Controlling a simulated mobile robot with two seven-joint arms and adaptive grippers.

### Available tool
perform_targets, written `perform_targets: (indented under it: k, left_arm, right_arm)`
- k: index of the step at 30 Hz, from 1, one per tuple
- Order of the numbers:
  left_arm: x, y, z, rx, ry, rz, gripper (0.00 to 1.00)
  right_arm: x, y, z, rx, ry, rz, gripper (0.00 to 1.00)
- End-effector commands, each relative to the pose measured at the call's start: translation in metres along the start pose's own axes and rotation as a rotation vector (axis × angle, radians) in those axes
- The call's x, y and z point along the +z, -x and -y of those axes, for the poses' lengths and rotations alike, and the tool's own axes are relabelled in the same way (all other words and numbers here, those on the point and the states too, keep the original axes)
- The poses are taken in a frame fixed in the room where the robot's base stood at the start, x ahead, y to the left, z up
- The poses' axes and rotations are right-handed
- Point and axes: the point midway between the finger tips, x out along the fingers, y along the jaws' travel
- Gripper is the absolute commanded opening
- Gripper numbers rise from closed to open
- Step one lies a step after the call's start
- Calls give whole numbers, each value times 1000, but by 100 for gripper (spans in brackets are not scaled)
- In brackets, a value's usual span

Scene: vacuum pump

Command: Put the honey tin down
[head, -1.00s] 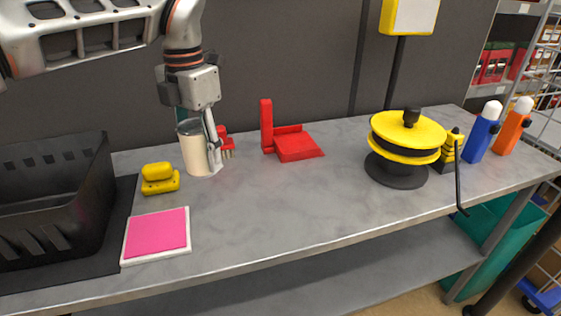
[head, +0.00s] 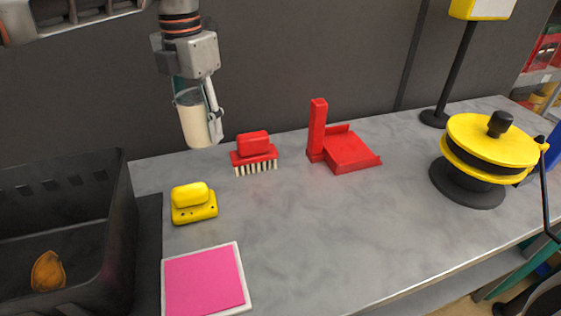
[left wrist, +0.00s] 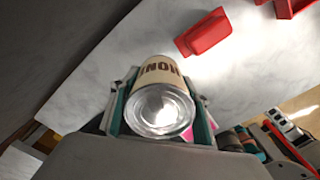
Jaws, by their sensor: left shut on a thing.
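The honey tin (head: 192,122) is a cream can with a metal rim. My left gripper (head: 212,118) is shut around its sides and holds it nearly upright, slightly tilted. In the head view the tin shows against the dark wall, its base near the bench's back edge, and it looks raised off the bench. In the left wrist view the tin (left wrist: 161,98) sits between the teal-edged fingers, with part of its dark lettering visible and a shiny metal end facing the camera. My right gripper is not in view.
The grey bench (head: 300,225) has clear room in its middle. A red brush (head: 254,148), yellow block (head: 193,203), pink pad (head: 205,282), black crate (head: 118,230), red dustpan (head: 350,152) and yellow-black reel (head: 485,150) stand around it.

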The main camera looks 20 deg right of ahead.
Motion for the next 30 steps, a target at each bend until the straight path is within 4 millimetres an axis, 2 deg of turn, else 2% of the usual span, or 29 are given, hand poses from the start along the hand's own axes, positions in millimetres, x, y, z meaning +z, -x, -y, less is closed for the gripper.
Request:
perform_targets:
  k: [5, 12, 19, 25, 30]
  left_arm:
    - [0, -7, 0, -1, -2, -1, 13]
    - [0, -44, 0, -3, -2, -2, 13]
    - [0, -64, 0, -3, -1, -1, 13]
    - [0, -96, 0, -4, 0, -3, 13]
    - [0, -100, 0, 1, 0, 2, 13]
  right_arm:
    - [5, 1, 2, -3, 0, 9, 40]
    - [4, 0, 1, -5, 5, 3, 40]
    - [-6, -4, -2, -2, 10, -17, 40]
    - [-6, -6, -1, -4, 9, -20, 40]
    - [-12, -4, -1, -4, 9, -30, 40]
